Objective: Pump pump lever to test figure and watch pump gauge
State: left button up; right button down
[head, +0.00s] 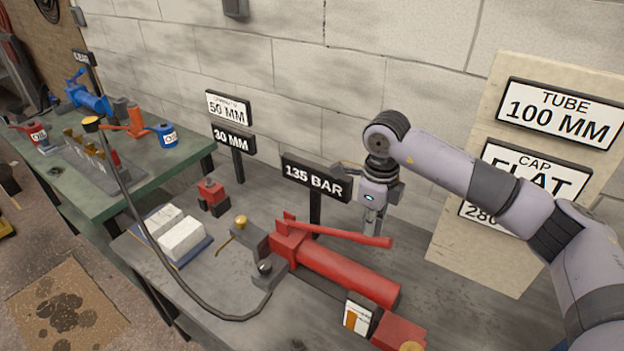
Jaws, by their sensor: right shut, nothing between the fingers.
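The red hand pump (335,275) lies on the grey bench. Its red pump lever (345,232) runs above the body, low and nearly level, with its free end to the right. My right gripper (371,224) points down close to that free end, shut and empty; I cannot tell whether it touches the lever. A sign reading 135 BAR (316,177) stands behind the pump. A small dark round part (264,268) sits at the pump's left end by the hose; I cannot tell whether it is the gauge, and no reading is legible. My left gripper is out of view.
White blocks (181,238) and a small red block (212,196) stand left of the pump. A sign board (480,240) leans on the wall.

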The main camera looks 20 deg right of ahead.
dwell(0.7)
jog(key=shift+r+p, duration=1.55)
jog(key=shift+r, duration=1.05)
jog(key=shift+f, duration=0.15)
